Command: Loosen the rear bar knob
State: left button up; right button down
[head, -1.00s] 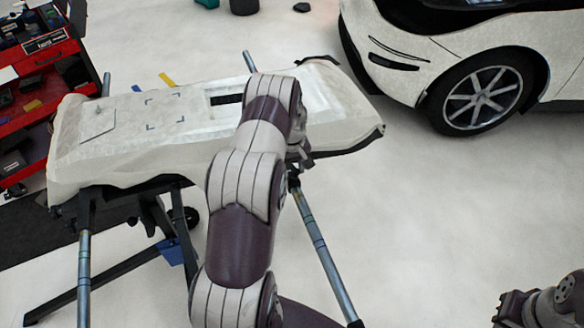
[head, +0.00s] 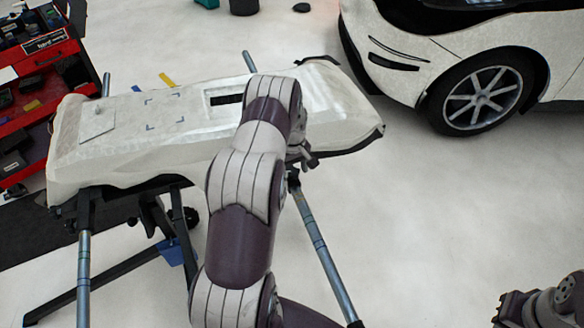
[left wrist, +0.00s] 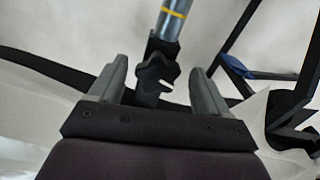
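A dark knob and clamp (left wrist: 155,78) sit at the end of a metallic bar (left wrist: 174,22) with a yellow band in the left wrist view. My left gripper (left wrist: 158,68) is open, with one grey finger on each side of the knob. Gaps show on both sides; how deep the knob sits between the fingers I cannot tell. In the head view my left arm hides most of this gripper, beside the stand's right bar (head: 318,240). My right arm shows at the bottom right corner, but its fingers are not clear.
A pale bumper (head: 340,105) lies on the stand, just beside and above my left wrist. The stand's left bar (head: 84,270) and dark legs are to the left. A red tool cart (head: 35,105) stands at the far left, a white car (head: 440,70) at upper right. Floor between is clear.

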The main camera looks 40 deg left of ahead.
aim_at(292, 172)
pick_arm(q)
jog(key=shift+w+r, duration=0.1)
jog(key=shift+r, duration=0.05)
jog(key=shift+a+r, duration=0.1)
jog(key=shift+r, duration=0.3)
notch_tip(292, 172, up, 12)
jog(key=shift+f, duration=0.15)
